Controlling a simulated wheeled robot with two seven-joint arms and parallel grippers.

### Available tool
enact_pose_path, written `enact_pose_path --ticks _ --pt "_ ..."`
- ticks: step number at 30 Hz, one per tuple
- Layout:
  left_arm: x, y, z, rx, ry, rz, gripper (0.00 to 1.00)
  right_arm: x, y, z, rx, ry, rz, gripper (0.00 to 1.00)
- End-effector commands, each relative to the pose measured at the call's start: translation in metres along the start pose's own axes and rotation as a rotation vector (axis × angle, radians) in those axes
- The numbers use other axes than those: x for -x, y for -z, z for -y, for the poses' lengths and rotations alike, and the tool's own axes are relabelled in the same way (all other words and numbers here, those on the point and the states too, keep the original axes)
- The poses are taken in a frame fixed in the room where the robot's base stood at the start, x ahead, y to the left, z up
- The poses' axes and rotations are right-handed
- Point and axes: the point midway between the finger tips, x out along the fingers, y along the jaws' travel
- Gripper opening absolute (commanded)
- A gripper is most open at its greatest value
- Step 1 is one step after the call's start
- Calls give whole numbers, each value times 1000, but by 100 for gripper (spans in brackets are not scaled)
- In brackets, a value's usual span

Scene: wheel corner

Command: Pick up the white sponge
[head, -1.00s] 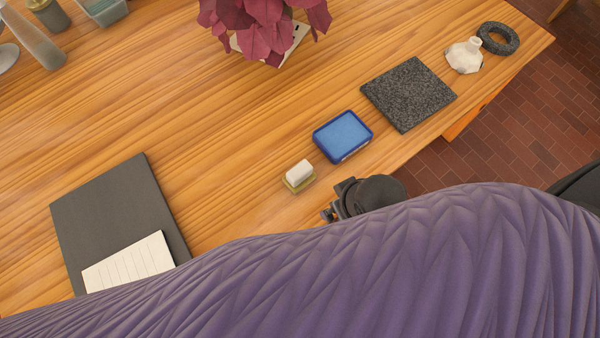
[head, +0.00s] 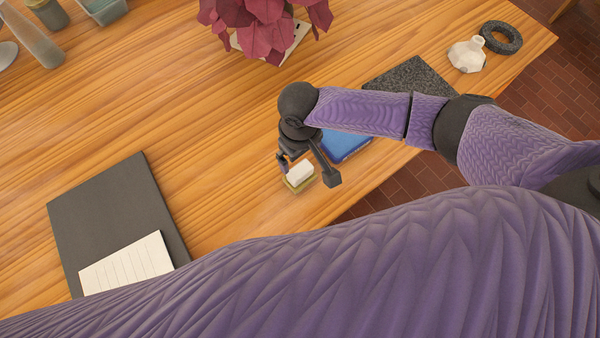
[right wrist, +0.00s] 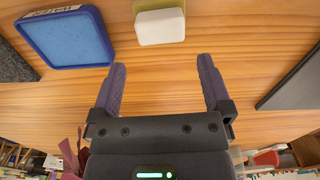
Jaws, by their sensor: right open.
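The white sponge (head: 299,171) is a small white block on a yellow-green base (head: 302,185) on the wooden table. It also shows at the top of the right wrist view (right wrist: 160,27), with part of the yellow-green base (right wrist: 148,5) behind it. My right gripper (head: 307,171) is open and empty, its fingers to either side of the sponge in the head view. In the right wrist view my open gripper (right wrist: 161,65) has its fingertips just short of the sponge, with bare wood between. My left gripper is not in view.
A blue pad in a blue tray (right wrist: 24,28) lies close beside the sponge. It is partly hidden behind my right gripper in the head view. A dark speckled tile (head: 420,77), a white bottle (head: 467,56) and a dark ring (head: 502,38) lie beyond. A leafy plant (head: 262,22) stands at the back.

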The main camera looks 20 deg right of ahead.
Motion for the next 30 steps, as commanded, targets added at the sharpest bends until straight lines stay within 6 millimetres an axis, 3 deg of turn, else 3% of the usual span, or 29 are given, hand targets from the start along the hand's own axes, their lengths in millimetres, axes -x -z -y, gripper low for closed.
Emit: enact_pose_path --ticks 1,12,20,30 --pt "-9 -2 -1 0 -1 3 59 -15 -1 1 2 2 3 100" --pt "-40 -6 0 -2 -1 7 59 -78 0 0 6 3 1 100" --pt "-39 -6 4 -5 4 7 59 -79 0 0 6 4 -2 100" --pt "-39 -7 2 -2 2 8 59 -79 0 0 7 4 -2 30"
